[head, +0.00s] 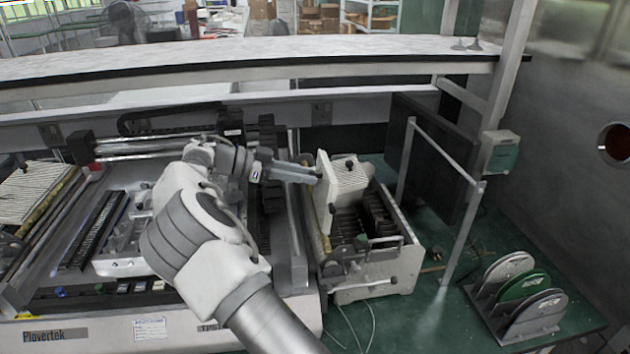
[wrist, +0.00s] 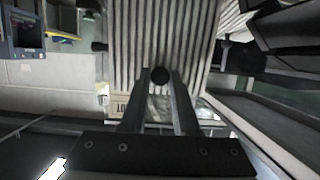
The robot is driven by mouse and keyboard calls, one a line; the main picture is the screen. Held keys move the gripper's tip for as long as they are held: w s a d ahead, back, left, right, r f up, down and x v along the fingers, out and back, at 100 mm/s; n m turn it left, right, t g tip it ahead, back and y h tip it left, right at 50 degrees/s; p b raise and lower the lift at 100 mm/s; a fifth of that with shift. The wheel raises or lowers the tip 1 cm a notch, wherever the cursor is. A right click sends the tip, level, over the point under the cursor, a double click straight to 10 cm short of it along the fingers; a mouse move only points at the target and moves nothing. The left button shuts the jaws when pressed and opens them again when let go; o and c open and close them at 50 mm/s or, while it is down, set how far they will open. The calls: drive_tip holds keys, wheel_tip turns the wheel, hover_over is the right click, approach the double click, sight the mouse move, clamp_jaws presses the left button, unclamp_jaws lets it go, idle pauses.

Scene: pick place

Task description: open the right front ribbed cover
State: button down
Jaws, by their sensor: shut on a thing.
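The right front ribbed cover (head: 323,192) stands roughly upright at the left side of the right box (head: 372,291), its plain side facing right. Dark slots (head: 361,220) show open beside it. My gripper (head: 317,179) reaches it from the left. In the wrist view the ribbed face (wrist: 190,42) fills the upper middle, and its round black knob (wrist: 160,76) sits between the fingertips (wrist: 160,80). The fingers are shut on the knob.
Another ribbed cover (head: 349,178) with a black knob lies just behind on the same box. A further ribbed cover (head: 32,192) is at far left. A metal frame post (head: 463,235) and a rack of discs (head: 515,300) stand to the right. A shelf (head: 250,58) spans behind.

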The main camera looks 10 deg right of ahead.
drive_tip(key=shift+a+f+h+b, duration=0.25)
drive_tip(key=shift+a+h+b, duration=0.2)
drive_tip(key=shift+a, duration=0.1)
drive_tip(key=shift+a+f+h+b, duration=0.2)
drive_tip(key=shift+a+h+b, duration=0.2)
drive_tip(key=shift+a+h, duration=0.1)
drive_tip(key=c, duration=0.6)
unclamp_jaws()
drive_tip(key=shift+c, duration=0.2)
